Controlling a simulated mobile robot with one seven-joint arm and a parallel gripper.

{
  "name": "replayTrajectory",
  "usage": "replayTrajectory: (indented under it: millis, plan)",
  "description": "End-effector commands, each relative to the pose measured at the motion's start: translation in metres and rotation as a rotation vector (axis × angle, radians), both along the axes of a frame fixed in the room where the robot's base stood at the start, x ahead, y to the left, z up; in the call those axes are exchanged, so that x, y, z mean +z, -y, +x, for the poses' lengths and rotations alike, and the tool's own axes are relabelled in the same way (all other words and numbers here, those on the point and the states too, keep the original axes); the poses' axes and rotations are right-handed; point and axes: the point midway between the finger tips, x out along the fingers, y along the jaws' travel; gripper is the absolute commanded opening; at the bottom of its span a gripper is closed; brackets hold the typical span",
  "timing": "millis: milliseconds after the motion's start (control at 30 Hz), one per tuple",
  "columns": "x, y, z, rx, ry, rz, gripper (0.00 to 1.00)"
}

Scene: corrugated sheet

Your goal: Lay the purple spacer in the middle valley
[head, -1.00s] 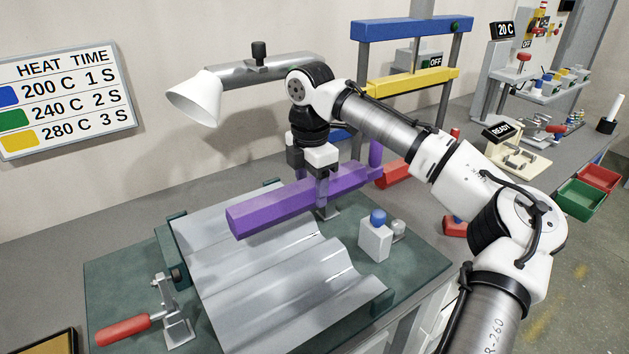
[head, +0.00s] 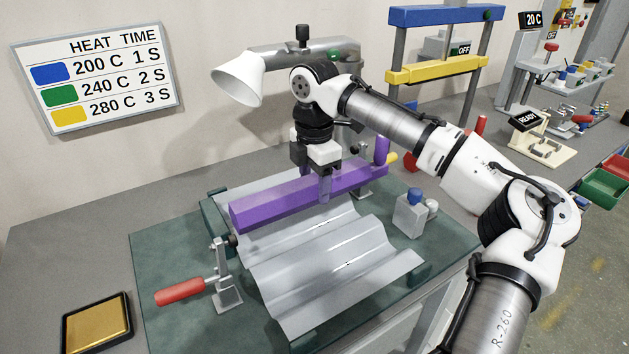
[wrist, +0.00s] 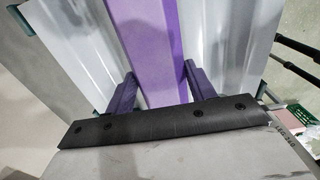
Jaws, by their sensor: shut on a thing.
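The purple spacer (head: 270,208) is a long bar with an upright purple post at its right end. My gripper (head: 325,188) is shut on it near the middle of its length. In the wrist view the spacer (wrist: 160,45) runs between the two fingers (wrist: 160,88). The silver corrugated sheet (head: 335,265) lies on a green base.
A toggle clamp with a red handle (head: 180,291) stands at the sheet's left end, close to the spacer's end. A grey block with a blue button (head: 412,212) is at the right. A lamp-like white cone (head: 238,82) hangs behind. A gold tray (head: 97,322) lies front left.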

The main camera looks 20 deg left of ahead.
Motion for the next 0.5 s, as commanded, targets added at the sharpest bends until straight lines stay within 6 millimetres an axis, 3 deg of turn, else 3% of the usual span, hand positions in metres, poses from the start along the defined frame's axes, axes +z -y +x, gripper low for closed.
replayTrajectory:
  millis: [267,500]
  plan:
    - [0.004,-0.001,-0.001,0.002,-0.002,0.002,0.18]
    - [-0.018,0.000,0.000,0.002,-0.002,0.001,0.18]
